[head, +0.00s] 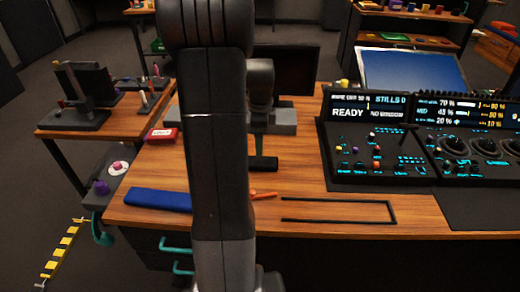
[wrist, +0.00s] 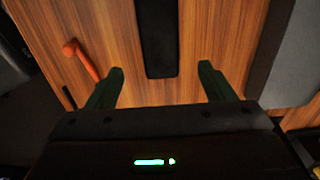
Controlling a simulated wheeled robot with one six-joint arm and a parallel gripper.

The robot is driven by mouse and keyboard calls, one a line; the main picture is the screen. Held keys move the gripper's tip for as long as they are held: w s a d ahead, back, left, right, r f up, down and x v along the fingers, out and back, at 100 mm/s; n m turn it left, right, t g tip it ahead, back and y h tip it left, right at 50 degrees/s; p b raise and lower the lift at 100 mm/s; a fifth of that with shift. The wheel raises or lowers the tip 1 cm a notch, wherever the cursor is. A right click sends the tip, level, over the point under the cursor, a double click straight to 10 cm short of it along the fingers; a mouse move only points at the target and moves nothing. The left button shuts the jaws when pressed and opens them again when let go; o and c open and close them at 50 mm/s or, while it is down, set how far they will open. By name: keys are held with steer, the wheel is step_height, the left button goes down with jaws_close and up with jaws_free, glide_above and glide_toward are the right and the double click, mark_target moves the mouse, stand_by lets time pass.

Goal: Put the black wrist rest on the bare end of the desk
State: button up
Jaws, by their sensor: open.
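The black wrist rest (head: 264,163) lies flat on the wooden desk (head: 300,172); in the head view only its right end shows, the rest hidden behind my arm. In the wrist view the black wrist rest (wrist: 157,35) runs out of the top edge, its near end between my fingertips. My gripper (wrist: 160,68) is open and empty, one finger on each side of that end with wood showing between. In the head view the gripper (head: 260,147) is partly visible above the rest. I cannot tell its exact height.
A blue bar (head: 158,200) lies at the desk's left front. An orange item (head: 263,195) and a black outline (head: 340,222) lie near the front edge. A red box (head: 162,135) stands back left. The control panel (head: 375,150) fills the right; a monitor (head: 297,70) stands behind.

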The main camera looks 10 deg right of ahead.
step_height(320, 180, up, 4)
